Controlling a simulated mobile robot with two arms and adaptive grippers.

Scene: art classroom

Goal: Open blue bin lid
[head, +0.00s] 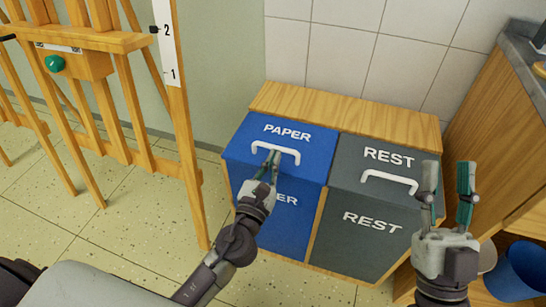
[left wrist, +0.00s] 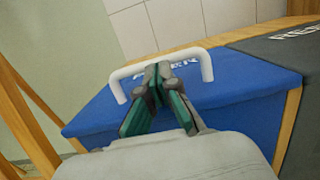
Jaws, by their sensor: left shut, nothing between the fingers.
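The blue bin has a lid (head: 245,142) marked PAPER with a white handle (head: 289,151) on it. The lid lies closed on the bin. My left gripper (head: 272,157) is shut with nothing between its fingers, its tips at the handle. In the left wrist view the fingertips (left wrist: 165,70) appear within the span of the white handle (left wrist: 207,65), above the blue lid (left wrist: 240,85); I cannot tell whether they touch it. My right gripper (head: 449,180) is open and empty, upright in front of the grey bin's right side.
A grey bin (head: 362,232) marked REST stands directly right of the blue one, in a wooden cabinet (head: 340,112) against the tiled wall. Wooden easels (head: 190,150) stand close on the left. A counter (head: 525,70) and a blue bucket (head: 519,270) are at the right.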

